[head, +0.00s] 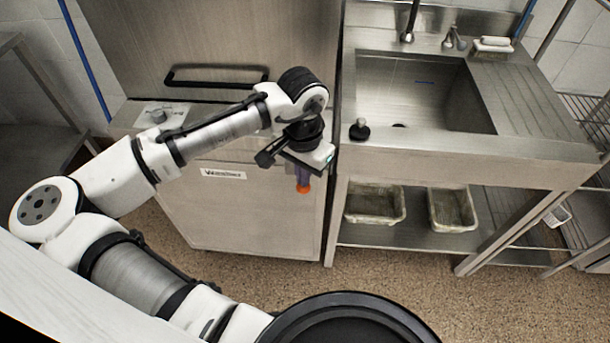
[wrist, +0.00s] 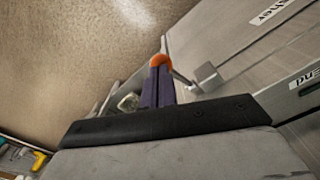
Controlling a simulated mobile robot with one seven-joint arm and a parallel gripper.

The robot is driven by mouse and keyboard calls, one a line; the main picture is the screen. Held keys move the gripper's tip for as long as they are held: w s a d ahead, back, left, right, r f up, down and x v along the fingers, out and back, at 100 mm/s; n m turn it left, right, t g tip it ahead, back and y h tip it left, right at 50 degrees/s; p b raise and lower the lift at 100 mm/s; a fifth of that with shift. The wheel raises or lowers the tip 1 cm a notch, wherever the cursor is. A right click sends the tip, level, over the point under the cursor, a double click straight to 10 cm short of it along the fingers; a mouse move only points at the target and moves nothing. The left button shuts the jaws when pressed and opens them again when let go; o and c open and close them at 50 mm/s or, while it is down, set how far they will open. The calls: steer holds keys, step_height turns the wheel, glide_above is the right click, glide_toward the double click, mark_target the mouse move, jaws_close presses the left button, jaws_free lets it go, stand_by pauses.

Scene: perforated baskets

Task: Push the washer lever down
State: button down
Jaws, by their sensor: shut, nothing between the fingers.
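The washer (head: 250,200) is a stainless steel machine with a label on its front. A long black bar handle (head: 215,83), the most lever-like part I see, runs across its upper panel and is raised. My gripper (head: 304,188) hangs fingers-down in front of the washer's right side, below and right of that handle and apart from it. Its purple fingers with orange tips are shut and empty. They also show in the wrist view (wrist: 161,63). There, a small grey block (wrist: 208,77) on a thin arm sits just right of the fingertips; I cannot tell whether they touch.
A steel sink (head: 415,95) stands right of the washer, with a black knob (head: 360,130) on its front edge. Two baskets (head: 376,204) (head: 452,209) sit on the shelf below. The floor (head: 400,265) in front is clear.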

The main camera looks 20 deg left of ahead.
steer(key=shift+s+f+b, duration=0.1)
steer(key=shift+f+b, duration=2.05)
steer(key=shift+f, duration=1.5)
step_height(320, 180, up, 12)
steer(key=p, duration=1)
steer(key=shift+p, duration=0.35)
